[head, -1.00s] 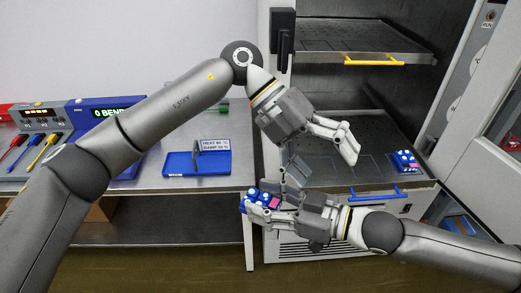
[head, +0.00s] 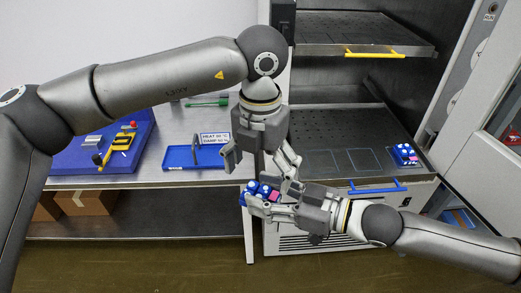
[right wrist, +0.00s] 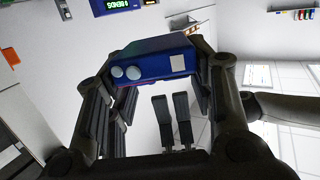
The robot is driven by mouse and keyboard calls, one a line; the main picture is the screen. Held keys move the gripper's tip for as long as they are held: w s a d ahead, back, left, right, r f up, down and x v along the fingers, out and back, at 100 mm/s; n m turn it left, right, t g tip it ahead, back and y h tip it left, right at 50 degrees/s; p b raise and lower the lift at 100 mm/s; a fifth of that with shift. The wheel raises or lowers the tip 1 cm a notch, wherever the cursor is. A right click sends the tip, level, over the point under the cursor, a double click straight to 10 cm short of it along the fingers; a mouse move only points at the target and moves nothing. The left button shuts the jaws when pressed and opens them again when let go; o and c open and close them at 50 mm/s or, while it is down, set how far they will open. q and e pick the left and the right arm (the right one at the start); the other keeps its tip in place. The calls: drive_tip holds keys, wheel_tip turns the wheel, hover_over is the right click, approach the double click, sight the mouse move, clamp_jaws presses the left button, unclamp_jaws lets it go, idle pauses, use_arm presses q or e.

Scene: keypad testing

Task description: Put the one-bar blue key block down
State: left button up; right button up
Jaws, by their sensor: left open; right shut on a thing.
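A blue key block (head: 262,190) with pale round keys and a pink patch is in my right gripper (head: 268,199), in front of the cabinet's left edge. It also shows in the right wrist view (right wrist: 150,70), with two round pale buttons and a white square facing the camera. Its bar marking is too small to read. The right gripper is shut on it and holds it in the air. My left gripper (head: 261,165) is open and empty, pointing down just above the block. A second blue key block (head: 405,153) sits at the right of the lower cabinet shelf.
A blue tray (head: 178,158) with a heat and damp sign (head: 214,139) stands on the bench. A blue test stand (head: 75,155) with a yellow part is further left. The lower shelf (head: 350,130) has free room. A blue handle (head: 378,187) runs along its front.

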sight(261, 193)
use_arm(q)
wheel_tip(261, 193, down, 6)
drive_tip(key=shift+r, duration=0.1)
idle(0.4)
drive_tip(key=c, duration=1)
drive_tip(key=shift+s+d, duration=0.1)
drive_tip(key=shift+d, duration=0.05)
drive_tip(key=c, duration=0.5)
use_arm(e)
drive_tip(key=shift+r, duration=0.15)
drive_tip(key=o, duration=1.1)
use_arm(q)
drive_tip(key=shift+c, duration=0.3)
